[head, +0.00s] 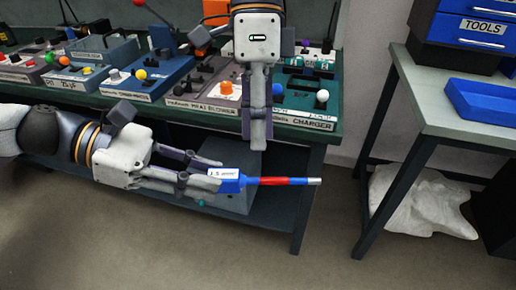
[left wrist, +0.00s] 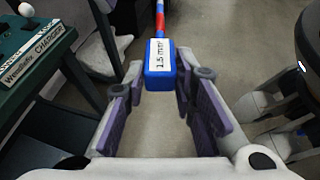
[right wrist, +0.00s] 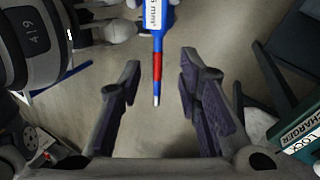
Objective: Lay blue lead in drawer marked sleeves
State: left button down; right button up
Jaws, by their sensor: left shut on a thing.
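The blue lead (head: 270,181) has a blue block with a white label, a red band and a silver tip. My left gripper (head: 210,181) is shut on its block and holds it level in front of the bench, tip to the right. The left wrist view shows the block (left wrist: 160,82) between the fingertips, its label reading 1.5 mm. My right gripper (head: 258,145) points down above the lead. In the right wrist view it is open and empty, with the lead's tip (right wrist: 157,85) between its fingers. No drawer marked sleeves is readable; a blue drawer unit (head: 460,26) carries a TOOLS label.
A green bench (head: 312,128) with several labelled devices, one marked CHARGER, stands behind my arms. A grey table (head: 430,115) at the right bears the drawer unit and a blue tray (head: 480,103). A white bag (head: 415,205) lies under it. The front floor is clear.

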aim_at(264, 181)
jog(key=x, duration=0.6)
jog(key=shift+f, duration=0.35)
jog(key=shift+s, duration=0.15)
grip_shut()
pick_arm(q)
jog(key=c, duration=1.2)
grip_release()
jog(key=shift+c, duration=0.2)
